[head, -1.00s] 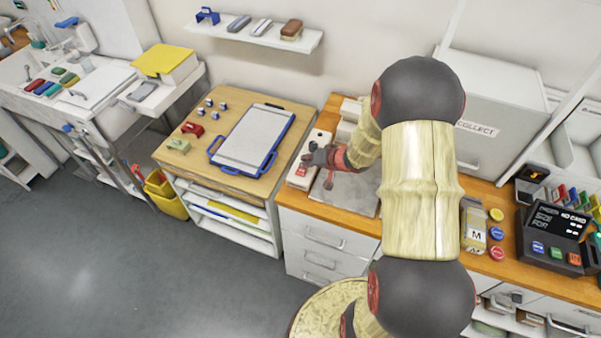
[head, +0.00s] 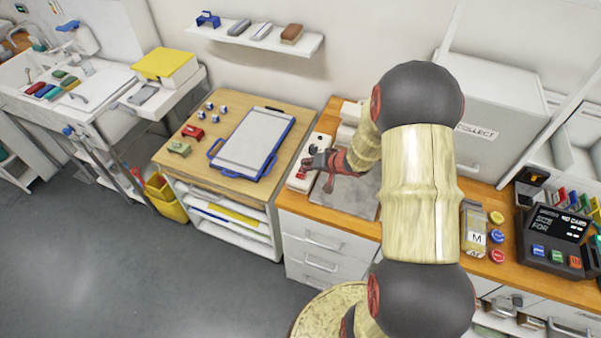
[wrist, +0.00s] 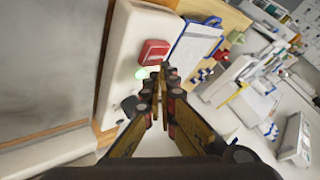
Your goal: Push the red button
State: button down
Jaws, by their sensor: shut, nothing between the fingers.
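The red button (wrist: 153,51) is a red square cap on a long white box (wrist: 122,62) in the wrist view. A green light (wrist: 147,73) glows beside it and a dark knob (wrist: 130,107) is further along the box. My gripper (wrist: 164,70) is shut and empty, its fingertips close to the green light and just short of the red button in the picture. Contact cannot be told. In the head view the white box (head: 323,141) stands at the counter's left edge, with my gripper (head: 308,161) over it; a small red part shows at its near end.
A grey plate (head: 345,198) lies right of the box. A wooden table (head: 190,158) with a blue-rimmed clipboard (head: 252,142) stands to the left. A jar marked M (head: 473,232), round coloured pads (head: 497,256) and a dark terminal (head: 555,238) are right of my arm.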

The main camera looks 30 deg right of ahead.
jog(key=shift+f, duration=0.15)
dwell(0.3)
jog(key=shift+f, duration=0.45)
dwell(0.3)
jog(key=shift+r+p, duration=0.25)
jog(key=shift+p, duration=0.2)
jog(key=shift+r+p, duration=0.45)
jog(key=shift+p, duration=0.25)
notch_tip(320, 180, up, 6)
jog(key=p, duration=0.7)
jog(key=shift+p, duration=0.35)
jog(key=shift+f, duration=0.1)
